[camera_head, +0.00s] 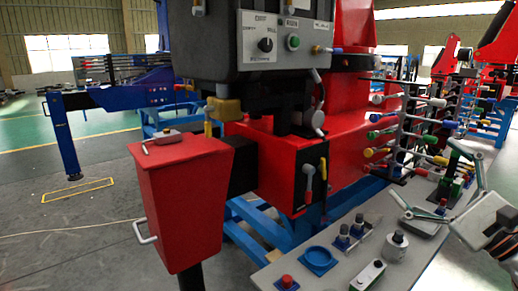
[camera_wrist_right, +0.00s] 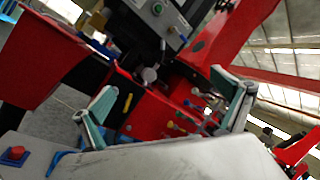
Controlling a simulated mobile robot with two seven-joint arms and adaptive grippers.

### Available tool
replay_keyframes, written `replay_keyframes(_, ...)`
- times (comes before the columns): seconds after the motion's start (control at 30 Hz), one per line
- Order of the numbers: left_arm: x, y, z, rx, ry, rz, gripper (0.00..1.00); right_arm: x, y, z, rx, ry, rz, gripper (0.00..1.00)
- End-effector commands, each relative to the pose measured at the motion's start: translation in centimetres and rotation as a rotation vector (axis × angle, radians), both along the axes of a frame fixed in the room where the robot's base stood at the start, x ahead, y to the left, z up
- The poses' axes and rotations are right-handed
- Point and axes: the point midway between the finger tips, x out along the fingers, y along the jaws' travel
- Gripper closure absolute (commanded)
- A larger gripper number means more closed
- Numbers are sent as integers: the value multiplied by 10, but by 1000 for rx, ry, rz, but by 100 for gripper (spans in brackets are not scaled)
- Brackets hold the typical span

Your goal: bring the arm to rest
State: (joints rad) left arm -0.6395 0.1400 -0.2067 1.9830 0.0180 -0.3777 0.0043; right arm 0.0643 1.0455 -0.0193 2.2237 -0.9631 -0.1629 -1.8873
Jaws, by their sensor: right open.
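My right gripper (camera_head: 425,172) is at the right edge of the head view, above the grey panel (camera_head: 335,243). Its two fingers are spread wide with nothing between them. In the wrist view the right gripper (camera_wrist_right: 162,88) also shows both fingers apart, pointing toward the red crane stand (camera_wrist_right: 165,113). My left gripper is not in view.
The panel carries a red button (camera_head: 287,282), a blue round dish (camera_head: 318,260) and several knobs. Behind it is a rack of coloured levers (camera_head: 405,140). A red bin (camera_head: 185,200) and black control box (camera_head: 280,45) stand left. Grey floor lies at far left.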

Motion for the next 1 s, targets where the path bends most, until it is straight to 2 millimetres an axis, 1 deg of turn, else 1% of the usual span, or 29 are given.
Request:
replay_keyframes(0.03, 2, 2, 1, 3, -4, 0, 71, -1, -5, -16, 160, 61, 0, 0)
replay_keyframes(0.07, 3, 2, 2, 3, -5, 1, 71, -1, -10, -26, 263, 97, -1, 0)
replay_keyframes(0.1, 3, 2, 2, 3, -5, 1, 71, -3, -17, -39, 408, 146, -4, 0)
replay_keyframes(0.17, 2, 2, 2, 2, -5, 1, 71, -5, -29, -65, 643, 222, -18, 0)
replay_keyframes(0.2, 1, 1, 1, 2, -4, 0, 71, -9, -37, -85, 803, 270, -32, 0)
replay_keyframes(0.27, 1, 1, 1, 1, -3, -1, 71, -16, -49, -118, 1045, 335, -60, 0)
replay_keyframes(0.3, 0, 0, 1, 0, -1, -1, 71, -23, -56, -141, 1204, 372, -83, 0)
replay_keyframes(0.37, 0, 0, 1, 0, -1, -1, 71, -36, -65, -178, 1440, 417, -129, 0)
replay_keyframes(0.4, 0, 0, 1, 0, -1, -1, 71, -47, -70, -203, 1595, 440, -164, 0)
replay_keyframes(0.43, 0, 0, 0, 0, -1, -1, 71, -55, -72, -222, 1707, 451, -193, 0)
replay_keyframes(0.47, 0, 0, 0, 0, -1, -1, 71, -65, -74, -240, 1814, 458, -224, 0)
replay_keyframes(0.5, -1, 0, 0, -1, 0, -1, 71, -78, -75, -264, 1951, 462, -267, 0)
replay_keyframes(0.6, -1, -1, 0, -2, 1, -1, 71, -114, -72, -316, 2250, 445, -382, 0)
replay_keyframes(0.7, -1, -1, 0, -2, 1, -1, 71, -145, -66, -353, 2462, 404, -484, 0)
replay_keyframes(0.8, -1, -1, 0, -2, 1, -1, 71, -170, -59, -378, 2613, 356, -568, 0)
replay_keyframes(1.0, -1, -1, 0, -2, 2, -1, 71, -214, -43, -414, 2833, 247, -723, 0)
